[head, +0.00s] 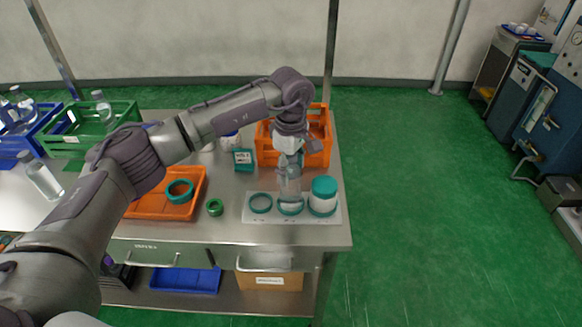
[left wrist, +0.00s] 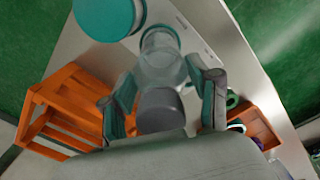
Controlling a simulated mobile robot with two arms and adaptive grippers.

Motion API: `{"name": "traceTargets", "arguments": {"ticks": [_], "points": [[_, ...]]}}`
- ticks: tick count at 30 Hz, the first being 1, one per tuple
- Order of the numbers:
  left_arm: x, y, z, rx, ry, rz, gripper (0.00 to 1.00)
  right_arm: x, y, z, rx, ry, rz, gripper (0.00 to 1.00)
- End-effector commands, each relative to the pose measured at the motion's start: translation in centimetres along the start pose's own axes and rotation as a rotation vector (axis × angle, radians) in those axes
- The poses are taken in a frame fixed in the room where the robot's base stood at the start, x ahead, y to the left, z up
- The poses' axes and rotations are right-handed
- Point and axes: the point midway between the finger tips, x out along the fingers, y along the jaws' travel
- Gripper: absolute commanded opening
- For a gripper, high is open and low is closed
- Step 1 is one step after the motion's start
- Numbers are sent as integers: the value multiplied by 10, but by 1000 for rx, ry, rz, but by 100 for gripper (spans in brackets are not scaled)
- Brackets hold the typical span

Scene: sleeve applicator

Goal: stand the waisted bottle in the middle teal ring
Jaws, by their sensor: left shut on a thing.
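The waisted bottle (head: 289,186) is clear and upright, with a grey cap (left wrist: 160,110) in the left wrist view. My left gripper (head: 289,158) points down and is shut on the bottle's upper part, one finger on each side. The bottle's base is at the middle teal ring (head: 290,210) on a white board (head: 279,220). I cannot tell whether the base rests inside the ring or hangs just above it. The left teal ring (head: 260,204) is empty. A white jar with a teal lid (head: 324,188) stands in the right ring. My right gripper is not in view.
An orange crate (head: 318,150) stands close behind the board. An orange tray (head: 155,208) with a teal ring lies left, and a green tape roll (head: 215,207) lies between. A small teal sign box (head: 244,159) stands behind. The table's right edge is near.

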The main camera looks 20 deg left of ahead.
Motion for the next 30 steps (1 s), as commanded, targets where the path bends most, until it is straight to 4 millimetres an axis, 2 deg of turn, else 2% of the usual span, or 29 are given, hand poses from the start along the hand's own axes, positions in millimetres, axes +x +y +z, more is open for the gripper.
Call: {"name": "traceTargets", "arguments": {"ticks": [3, 4, 9, 16, 18, 30], "points": [[-1, 0, 0, 0, 0, 1, 0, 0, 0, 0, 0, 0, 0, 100], [-1, 0, 0, 0, 0, 2, 64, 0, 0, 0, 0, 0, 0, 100], [-1, 0, 0, 0, 0, 1, 90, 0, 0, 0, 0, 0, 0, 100], [-1, 0, 0, 0, 0, 0, 90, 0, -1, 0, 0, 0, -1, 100], [0, 0, 0, 0, 0, -1, 100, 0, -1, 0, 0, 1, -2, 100], [0, 0, 0, 0, 0, 0, 100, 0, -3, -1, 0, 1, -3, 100]]}}
